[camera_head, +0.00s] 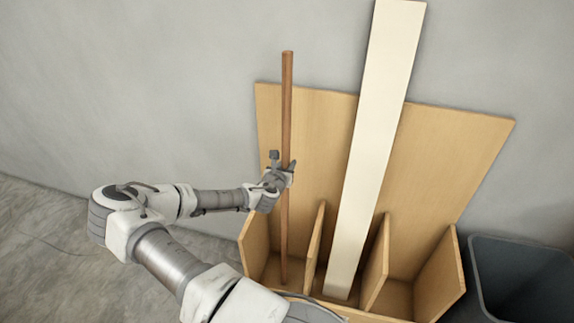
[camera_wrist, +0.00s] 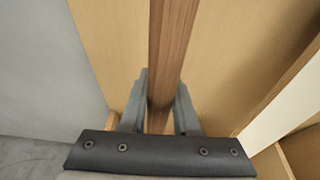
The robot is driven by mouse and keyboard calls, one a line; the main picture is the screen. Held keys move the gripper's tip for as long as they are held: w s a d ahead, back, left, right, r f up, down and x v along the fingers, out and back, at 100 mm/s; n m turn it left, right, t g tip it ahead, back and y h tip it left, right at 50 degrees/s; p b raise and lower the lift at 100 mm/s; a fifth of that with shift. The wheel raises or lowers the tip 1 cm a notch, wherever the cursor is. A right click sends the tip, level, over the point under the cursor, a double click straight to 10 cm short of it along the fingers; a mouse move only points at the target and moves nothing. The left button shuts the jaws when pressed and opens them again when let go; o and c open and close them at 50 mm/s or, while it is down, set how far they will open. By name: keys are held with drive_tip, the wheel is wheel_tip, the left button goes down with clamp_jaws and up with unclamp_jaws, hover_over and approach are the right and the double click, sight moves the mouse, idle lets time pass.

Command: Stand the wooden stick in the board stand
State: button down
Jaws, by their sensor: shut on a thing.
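The wooden stick (camera_head: 287,110) is a long brown rod standing nearly upright in the head view. Its lower end is inside the left compartment of the board stand (camera_head: 482,160), close to that compartment's floor; I cannot tell whether it touches. My gripper (camera_head: 284,178) is shut around the stick at about mid-length. In the wrist view the stick (camera_wrist: 172,50) runs between the two grey fingers of my gripper (camera_wrist: 160,105), with the stand's back panel (camera_wrist: 225,50) behind it.
A tall cream board (camera_head: 375,120) leans in the stand's middle compartment. The right compartment looks empty. A dark grey bin (camera_head: 520,275) stands right of the stand. A grey wall is behind, and bare floor (camera_head: 45,240) lies at the left.

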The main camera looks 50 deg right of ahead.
drive_tip(key=c, duration=0.6)
unclamp_jaws()
drive_tip(key=shift+o, duration=0.2)
drive_tip(key=p+v, duration=0.2)
drive_tip(key=v, duration=1.5)
drive_tip(key=shift+a+p, duration=0.2)
drive_tip(key=shift+p, duration=0.15)
drive_tip(key=shift+s, duration=0.15)
